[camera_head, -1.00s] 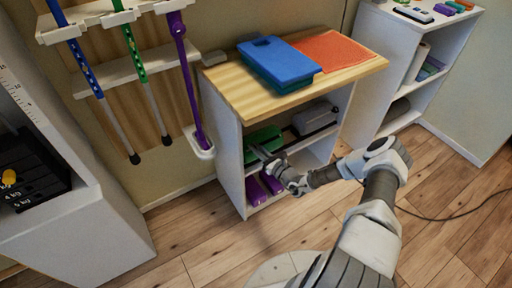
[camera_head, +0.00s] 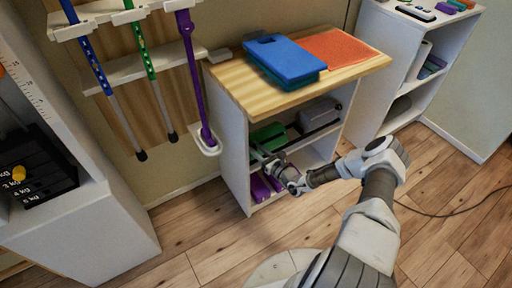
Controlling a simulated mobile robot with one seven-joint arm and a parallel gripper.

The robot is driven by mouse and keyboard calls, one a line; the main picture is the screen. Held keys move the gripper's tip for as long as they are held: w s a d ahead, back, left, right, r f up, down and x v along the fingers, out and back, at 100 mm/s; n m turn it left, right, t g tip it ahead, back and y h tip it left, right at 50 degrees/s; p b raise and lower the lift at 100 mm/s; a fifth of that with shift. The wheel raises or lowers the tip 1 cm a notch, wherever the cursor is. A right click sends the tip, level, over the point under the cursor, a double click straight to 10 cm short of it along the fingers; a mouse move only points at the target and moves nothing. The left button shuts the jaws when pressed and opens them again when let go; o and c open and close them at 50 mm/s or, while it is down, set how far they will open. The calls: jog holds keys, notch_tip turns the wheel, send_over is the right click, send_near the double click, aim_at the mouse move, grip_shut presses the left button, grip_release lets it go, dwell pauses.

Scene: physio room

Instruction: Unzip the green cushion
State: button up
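The green cushion (camera_head: 268,134) lies on the upper shelf inside the white cabinet with the wooden top, at the left side of the opening. Its zip is too small to make out. My gripper (camera_head: 262,154) is at the front of that shelf, just below and in front of the cushion, and hides part of its lower edge. I cannot tell whether it touches the cushion. The fingers are small and dark here, so their opening is unclear.
A grey item (camera_head: 318,112) lies right of the cushion on the same shelf. Purple objects (camera_head: 259,188) sit on the shelf below. Blue (camera_head: 285,57) and orange (camera_head: 340,48) pads lie on the cabinet's top (camera_head: 240,90). Walking sticks (camera_head: 192,75) hang at left. Floor in front is clear.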

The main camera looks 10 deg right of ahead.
jog(key=shift+o, duration=0.3)
jog(key=shift+s+d, duration=0.1)
jog(key=shift+s+d, duration=0.15)
jog(key=shift+s, duration=0.1)
jog(key=p+v, duration=0.3)
jog(key=v, duration=1.3)
jog(key=shift+s, duration=0.35)
